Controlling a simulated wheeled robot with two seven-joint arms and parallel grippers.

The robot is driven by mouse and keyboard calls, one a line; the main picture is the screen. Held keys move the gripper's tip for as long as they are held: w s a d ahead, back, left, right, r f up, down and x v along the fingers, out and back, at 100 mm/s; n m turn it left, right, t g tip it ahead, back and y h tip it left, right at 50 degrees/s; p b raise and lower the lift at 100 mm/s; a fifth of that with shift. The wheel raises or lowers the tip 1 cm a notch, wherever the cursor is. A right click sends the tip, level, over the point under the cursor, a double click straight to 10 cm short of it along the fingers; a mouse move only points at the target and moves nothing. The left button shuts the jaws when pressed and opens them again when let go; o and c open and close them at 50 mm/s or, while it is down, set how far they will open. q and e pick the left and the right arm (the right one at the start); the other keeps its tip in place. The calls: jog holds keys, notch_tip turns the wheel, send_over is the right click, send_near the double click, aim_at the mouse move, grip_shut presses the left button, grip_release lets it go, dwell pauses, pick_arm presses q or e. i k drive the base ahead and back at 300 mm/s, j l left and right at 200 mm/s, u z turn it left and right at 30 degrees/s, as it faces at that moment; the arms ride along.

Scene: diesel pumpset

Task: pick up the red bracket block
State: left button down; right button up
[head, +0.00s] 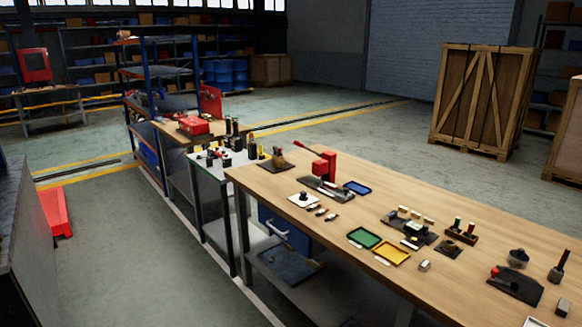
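No piece in the head view is clearly the red bracket block. The largest red piece on the wooden workbench (290,190) is an upright red block-shaped body (325,166) on a dark base, with a rod sticking out to its upper left; it looks like a small press. A tiny red piece (495,271) sits on a dark mat (516,286) at the right front of the bench, too small to make out. Neither of my grippers is in view.
Blue (358,188), green (364,238) and yellow (391,253) trays lie on the bench among small parts. A red toolbox (193,125) sits on a farther bench. Wooden crates (483,100) stand behind.

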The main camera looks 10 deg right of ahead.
aim_at(332, 187)
jog(key=i+l+z, duration=0.2)
jog(key=i, duration=0.5)
jog(key=i+l+z, duration=0.2)
jog(key=i, duration=0.55)
